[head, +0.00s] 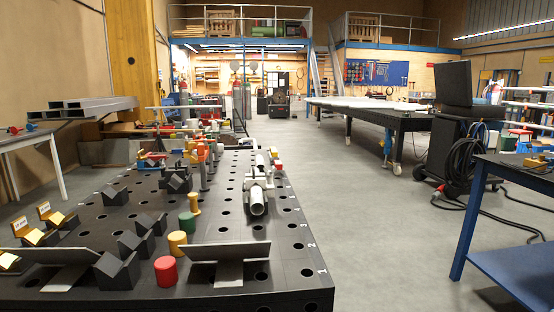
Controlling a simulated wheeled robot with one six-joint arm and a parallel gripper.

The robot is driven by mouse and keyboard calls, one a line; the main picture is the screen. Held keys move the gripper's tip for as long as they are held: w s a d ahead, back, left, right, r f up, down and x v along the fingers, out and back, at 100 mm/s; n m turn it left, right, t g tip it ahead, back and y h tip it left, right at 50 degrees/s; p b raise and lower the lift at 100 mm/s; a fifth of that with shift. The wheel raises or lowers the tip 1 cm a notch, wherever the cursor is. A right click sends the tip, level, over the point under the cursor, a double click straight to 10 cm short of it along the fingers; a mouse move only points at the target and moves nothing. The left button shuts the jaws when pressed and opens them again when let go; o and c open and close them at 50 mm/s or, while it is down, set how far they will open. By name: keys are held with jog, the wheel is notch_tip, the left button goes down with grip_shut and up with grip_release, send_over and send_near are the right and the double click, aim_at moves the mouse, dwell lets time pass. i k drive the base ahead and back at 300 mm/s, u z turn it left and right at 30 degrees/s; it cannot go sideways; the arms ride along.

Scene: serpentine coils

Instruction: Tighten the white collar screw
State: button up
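A pale grey pipe (258,201) lies lengthwise on the black perforated table (290,235), right of its middle. White fittings (259,179) sit around the pipe, and they look like the white collar. The pipe's open end points toward me. The collar screw is too small to make out. My gripper is not in view, and nothing is seen touching the pipe or the fittings.
Red (166,270), yellow (178,243) and green (187,222) cylinders stand left of the pipe. An angled plate (229,250) stands near the front edge, with black V-blocks (117,268) to its left. Grey floor is free right of the table; a blue bench (510,262) stands farther right.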

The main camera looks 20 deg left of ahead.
aim_at(269, 172)
jog(key=u, duration=0.6)
jog(key=i, duration=0.8)
jog(key=u, duration=0.75)
